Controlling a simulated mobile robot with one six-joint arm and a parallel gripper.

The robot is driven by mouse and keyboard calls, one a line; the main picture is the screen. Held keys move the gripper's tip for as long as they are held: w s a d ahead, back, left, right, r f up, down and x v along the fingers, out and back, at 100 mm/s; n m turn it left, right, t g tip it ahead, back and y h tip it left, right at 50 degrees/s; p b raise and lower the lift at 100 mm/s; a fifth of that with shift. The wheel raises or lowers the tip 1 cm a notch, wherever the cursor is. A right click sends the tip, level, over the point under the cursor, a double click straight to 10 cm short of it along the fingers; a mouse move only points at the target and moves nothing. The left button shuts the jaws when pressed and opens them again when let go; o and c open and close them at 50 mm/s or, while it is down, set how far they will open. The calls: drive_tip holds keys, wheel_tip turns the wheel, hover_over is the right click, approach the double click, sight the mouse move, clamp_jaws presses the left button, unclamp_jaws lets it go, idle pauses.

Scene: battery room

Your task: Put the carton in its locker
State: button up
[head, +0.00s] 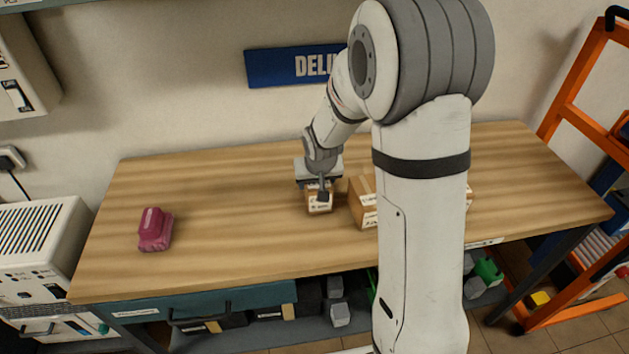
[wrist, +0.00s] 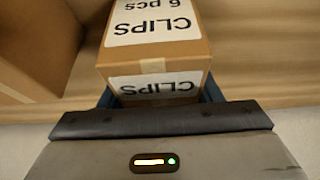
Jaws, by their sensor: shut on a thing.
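A small brown carton (head: 320,205) with a white label is under my gripper (head: 320,190), at the middle of the wooden table. In the wrist view the carton (wrist: 155,55) reads "CLIPS 6 pcs". The blue fingers of my gripper (wrist: 160,94) stand at its two sides, shut on it. I cannot tell whether the carton touches the table or is held just above it. I cannot make out a locker for it in either view.
A larger carton (head: 362,207) stands just right of the held one, partly behind my arm. A magenta object (head: 155,230) lies on the table's (head: 230,240) left side, with clear wood between. An orange frame (head: 565,120) stands at the right, a white unit (head: 40,250) at the left.

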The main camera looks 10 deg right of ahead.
drive_tip(key=shift+f, duration=0.2)
drive_tip(key=o, duration=1.3)
drive_tip(key=shift+r, duration=0.1)
